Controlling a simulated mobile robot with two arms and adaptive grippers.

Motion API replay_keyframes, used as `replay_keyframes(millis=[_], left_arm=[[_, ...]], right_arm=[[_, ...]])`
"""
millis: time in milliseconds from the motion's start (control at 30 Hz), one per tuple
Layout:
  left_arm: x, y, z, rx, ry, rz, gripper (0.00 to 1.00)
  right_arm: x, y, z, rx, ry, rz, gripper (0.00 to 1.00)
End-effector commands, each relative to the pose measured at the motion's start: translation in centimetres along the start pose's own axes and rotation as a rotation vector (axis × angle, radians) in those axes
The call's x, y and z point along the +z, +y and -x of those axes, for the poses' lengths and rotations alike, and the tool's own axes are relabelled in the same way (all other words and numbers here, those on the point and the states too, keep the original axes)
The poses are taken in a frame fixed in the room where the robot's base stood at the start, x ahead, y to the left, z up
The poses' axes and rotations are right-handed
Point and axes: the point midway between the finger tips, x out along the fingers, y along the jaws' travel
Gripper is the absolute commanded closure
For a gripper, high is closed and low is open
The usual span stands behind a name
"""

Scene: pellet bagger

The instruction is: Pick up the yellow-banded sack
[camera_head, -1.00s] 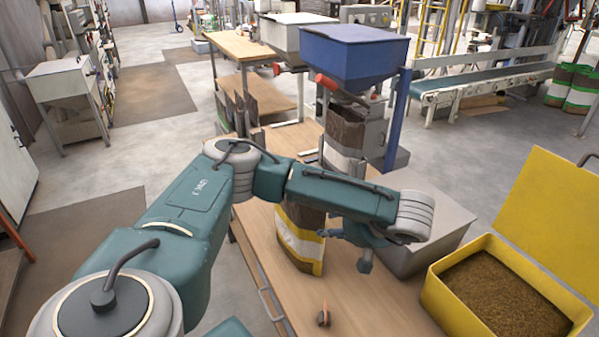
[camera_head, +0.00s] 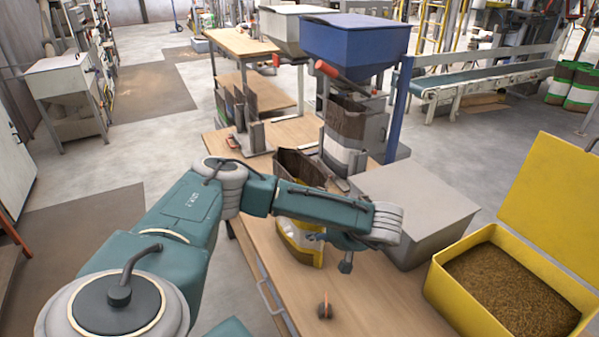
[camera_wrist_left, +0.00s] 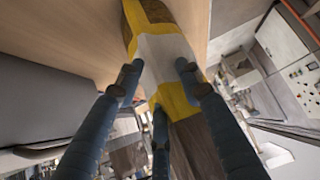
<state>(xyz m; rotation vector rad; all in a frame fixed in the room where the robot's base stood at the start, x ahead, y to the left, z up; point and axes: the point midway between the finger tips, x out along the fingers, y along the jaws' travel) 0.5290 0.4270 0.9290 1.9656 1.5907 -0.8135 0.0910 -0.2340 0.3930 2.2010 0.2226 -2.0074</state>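The yellow-banded sack (camera_head: 302,238) has a brown top, a white middle and yellow bands. It is upright at the left part of the wooden table, partly hidden behind my left arm. My left gripper (camera_head: 318,238) is at its right side, at the height of the white part. In the left wrist view the sack (camera_wrist_left: 168,47) lies between the fingers of my left gripper (camera_wrist_left: 158,72), which look closed against its sides. Whether its bottom touches the table is hard to tell. My right gripper is not in view.
A grey box (camera_head: 415,210) and an open yellow bin of brown pellets (camera_head: 440,290) stand to the right. A blue hopper (camera_head: 352,45) with another sack (camera_head: 343,125) under it stands behind. A small dark and orange object (camera_head: 325,310) is on the front table.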

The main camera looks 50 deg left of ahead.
Motion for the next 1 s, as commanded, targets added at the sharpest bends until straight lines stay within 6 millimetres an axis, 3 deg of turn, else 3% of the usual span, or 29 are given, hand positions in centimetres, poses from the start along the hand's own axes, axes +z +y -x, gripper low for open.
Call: replay_keyframes(millis=[67,200,467,500,667,700,1000], left_arm=[[-0.2,-0.1,-1.1,-0.006,0.001,0.000,0.64],[0.0,0.0,-2.9,-0.003,0.000,0.001,0.64],[0.1,0.1,-3.3,-0.001,0.000,0.000,0.64],[0.1,0.1,-3.3,-0.001,0.000,0.000,0.66],[0.1,0.1,-3.3,-0.001,0.000,0.001,0.97],[0.1,0.1,-3.3,-0.001,0.000,0.001,1.00],[-0.1,0.1,-3.2,-0.001,0.003,0.003,1.00]], right_arm=[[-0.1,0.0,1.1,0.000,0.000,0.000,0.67],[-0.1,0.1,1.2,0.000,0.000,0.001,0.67],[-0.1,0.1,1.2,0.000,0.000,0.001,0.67],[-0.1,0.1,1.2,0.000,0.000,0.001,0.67],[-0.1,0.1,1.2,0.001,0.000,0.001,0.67],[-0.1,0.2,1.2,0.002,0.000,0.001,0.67],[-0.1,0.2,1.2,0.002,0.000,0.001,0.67]])
